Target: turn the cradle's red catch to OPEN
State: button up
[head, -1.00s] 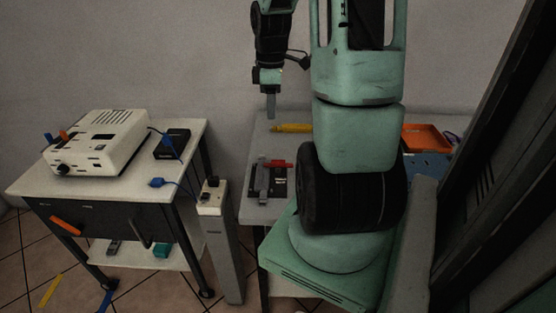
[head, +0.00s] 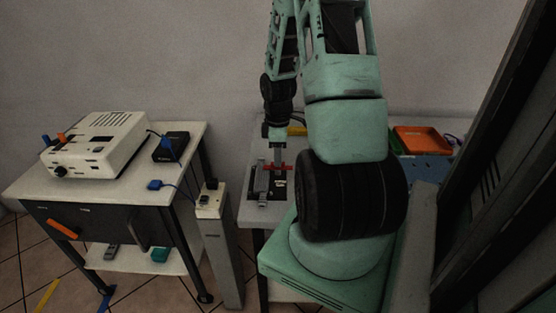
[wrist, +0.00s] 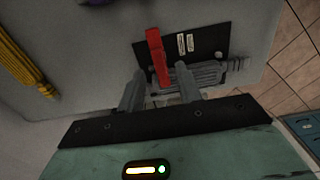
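The red catch (head: 287,167) is on the black plate of the cradle (head: 262,187), which lies on the grey table. In the wrist view the red catch (wrist: 155,52) is a long bar crossing the edge of the black plate (wrist: 208,40), beside two small white labels too small to read. My gripper (wrist: 160,74) points down at the cradle. Its two grey fingers are apart, with the near part of the red bar between them and a gap on each side. In the head view my gripper (head: 279,163) is right at the catch and hides part of it.
A yellow thing (wrist: 25,70) lies on the table at the left in the wrist view. An orange tray (head: 423,139) sits at the back right. A white bench (head: 30,180) with a cream device (head: 95,143) stands to the left, near a grey post (head: 218,245).

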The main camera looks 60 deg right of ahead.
jog(key=shift+f, duration=1.05)
grip_shut()
